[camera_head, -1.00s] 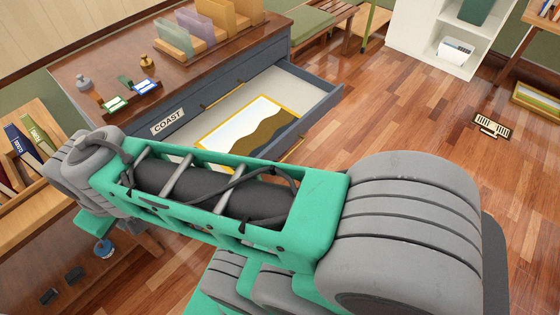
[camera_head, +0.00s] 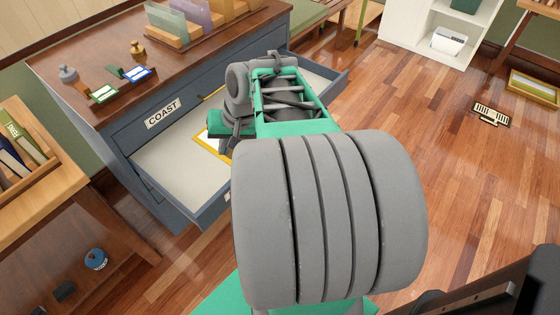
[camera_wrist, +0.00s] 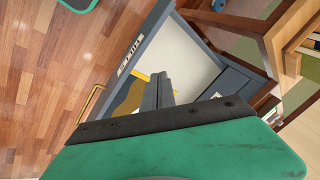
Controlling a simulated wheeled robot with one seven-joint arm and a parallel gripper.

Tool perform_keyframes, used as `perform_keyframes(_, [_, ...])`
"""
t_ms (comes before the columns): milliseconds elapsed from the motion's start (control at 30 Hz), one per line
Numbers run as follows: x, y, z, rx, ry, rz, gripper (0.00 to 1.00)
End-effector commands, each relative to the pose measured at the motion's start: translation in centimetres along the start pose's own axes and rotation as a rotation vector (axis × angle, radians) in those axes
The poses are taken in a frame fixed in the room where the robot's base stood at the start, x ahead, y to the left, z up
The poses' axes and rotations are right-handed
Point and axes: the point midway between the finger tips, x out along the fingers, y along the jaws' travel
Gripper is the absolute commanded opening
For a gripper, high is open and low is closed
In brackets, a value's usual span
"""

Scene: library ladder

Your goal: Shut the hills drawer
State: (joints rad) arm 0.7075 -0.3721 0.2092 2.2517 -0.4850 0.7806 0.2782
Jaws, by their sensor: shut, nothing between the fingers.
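The hills drawer (camera_head: 170,172) stands pulled out of the blue-grey cabinet (camera_head: 130,140), below a drawer front labelled COAST. In the wrist view its front panel (camera_wrist: 148,38) carries a white label (camera_wrist: 130,54), small and turned, and a brass handle (camera_wrist: 92,103). A yellow-framed hill picture (camera_wrist: 130,99) lies inside; it is partly covered by my arm in the head view (camera_head: 203,141). My gripper (camera_wrist: 160,80) is shut and empty. Its fingers show over the drawer interior, behind the front panel; whether they touch anything cannot be told. My arm hides the drawer's middle in the head view.
The wooden cabinet top (camera_head: 90,50) holds stamps, label holders and upright folders (camera_head: 180,25). A wooden book stand (camera_head: 40,160) is close at the left. A white shelf (camera_head: 430,45) stands at the back. The wooden floor (camera_head: 450,170) to the right is mostly clear.

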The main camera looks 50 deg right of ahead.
Motion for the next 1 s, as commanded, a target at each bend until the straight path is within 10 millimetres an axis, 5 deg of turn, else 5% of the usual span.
perform_keyframes(33, [3.3,4.3,-0.6,0.129,0.019,-0.031,0.0])
perform_keyframes(133, [5.4,10.9,-2.0,0.36,0.075,-0.119,0.0])
perform_keyframes(300, [6.5,20.9,-2.0,0.679,0.192,-0.275,0.0])
perform_keyframes(400, [6.0,24.3,-1.4,0.785,0.243,-0.338,0.0])
perform_keyframes(633, [6.4,25.5,-1.5,0.835,0.27,-0.374,0.0])
perform_keyframes(1000, [13.6,23.8,-4.4,0.83,0.267,-0.372,0.0])
